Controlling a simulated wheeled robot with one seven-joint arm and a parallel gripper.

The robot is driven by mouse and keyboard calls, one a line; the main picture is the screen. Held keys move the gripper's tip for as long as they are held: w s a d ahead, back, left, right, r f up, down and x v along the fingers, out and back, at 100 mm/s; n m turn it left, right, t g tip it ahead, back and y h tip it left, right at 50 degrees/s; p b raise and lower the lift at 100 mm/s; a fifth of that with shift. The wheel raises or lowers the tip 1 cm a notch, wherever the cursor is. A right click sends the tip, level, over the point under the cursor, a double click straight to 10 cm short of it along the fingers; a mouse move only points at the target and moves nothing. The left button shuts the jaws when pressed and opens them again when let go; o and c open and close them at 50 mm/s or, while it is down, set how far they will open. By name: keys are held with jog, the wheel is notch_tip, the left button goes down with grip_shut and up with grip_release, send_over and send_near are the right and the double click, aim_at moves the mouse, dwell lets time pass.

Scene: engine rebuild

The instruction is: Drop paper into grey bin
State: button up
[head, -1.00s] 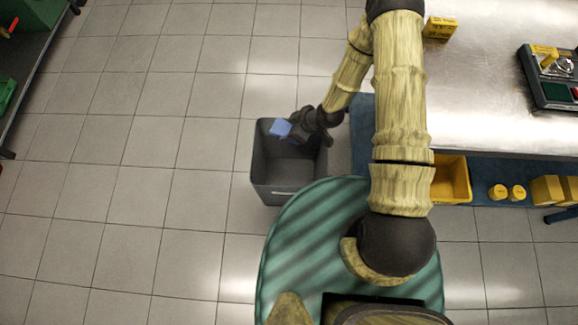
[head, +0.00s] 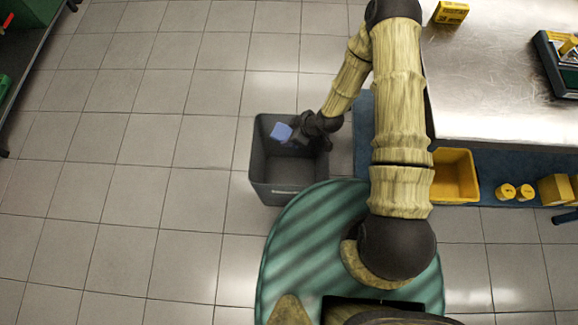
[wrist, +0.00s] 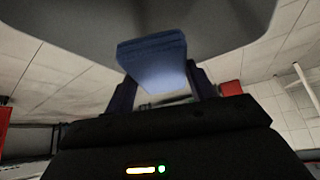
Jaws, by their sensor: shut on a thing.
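The paper is a small blue piece (head: 281,132), seen over the upper part of the grey bin in the head view. It also shows between my fingers in the wrist view (wrist: 153,58). My gripper (head: 294,136) is shut on it. The grey bin (head: 290,190) stands on the floor, open at the top. My gripper and the paper overlap its opening, but I cannot tell their exact height against the rim. A grey surface, probably the bin's wall, fills the top of the wrist view (wrist: 60,22).
A metal-topped table (head: 490,90) stands at the right, with a yellow bin (head: 455,176) and several yellow items by its near edge. A green shelf (head: 30,45) is at the upper left. The tiled floor (head: 130,190) left of the grey bin is clear.

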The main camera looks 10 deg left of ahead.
jog(key=o, duration=1)
jog(key=shift+o, duration=0.2)
jog(key=shift+d, duration=0.1)
jog(key=p+v, duration=0.1)
jog(key=v, duration=0.6)
jog(key=shift+r+p, duration=0.2)
jog(key=shift+p, duration=0.1)
jog(key=shift+d, duration=0.15)
